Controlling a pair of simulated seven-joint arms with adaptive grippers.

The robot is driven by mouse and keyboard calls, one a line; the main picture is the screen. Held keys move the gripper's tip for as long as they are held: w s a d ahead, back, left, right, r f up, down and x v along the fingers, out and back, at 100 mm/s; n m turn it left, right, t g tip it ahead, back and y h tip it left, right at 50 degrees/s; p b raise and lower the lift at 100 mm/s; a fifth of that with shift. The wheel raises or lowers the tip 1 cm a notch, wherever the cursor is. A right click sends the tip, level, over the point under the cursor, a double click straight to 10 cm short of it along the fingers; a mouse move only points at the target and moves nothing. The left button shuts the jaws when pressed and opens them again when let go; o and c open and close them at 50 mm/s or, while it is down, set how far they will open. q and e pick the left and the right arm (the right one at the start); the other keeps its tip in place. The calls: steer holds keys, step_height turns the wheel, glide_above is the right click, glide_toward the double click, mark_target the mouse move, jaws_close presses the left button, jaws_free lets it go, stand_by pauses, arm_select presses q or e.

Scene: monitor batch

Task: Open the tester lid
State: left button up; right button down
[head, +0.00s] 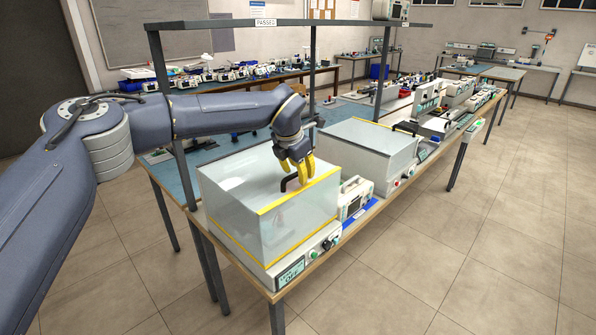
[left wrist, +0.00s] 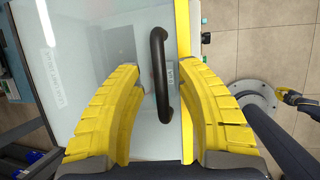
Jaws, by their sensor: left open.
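The nearest tester's clear box lid (head: 262,210) has yellow edges and is shut on its pale base (head: 290,268). A dark handle (head: 290,184) sits on top of the lid near its yellow edge. My left gripper (head: 297,180), with yellow fingers, is open just above the handle. In the left wrist view the black handle (left wrist: 160,75) lies between the open yellow fingers (left wrist: 162,110), and I cannot tell whether they touch it.
A second clear-lidded tester (head: 368,148) stands behind on the same bench. A small monitor (head: 354,199) sits between the two testers. A dark shelf frame (head: 250,23) with posts rises over the bench. The tiled floor (head: 450,240) at right is clear.

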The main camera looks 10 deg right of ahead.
arm_select(q)
steer(key=shift+c, duration=0.4)
jaws_close()
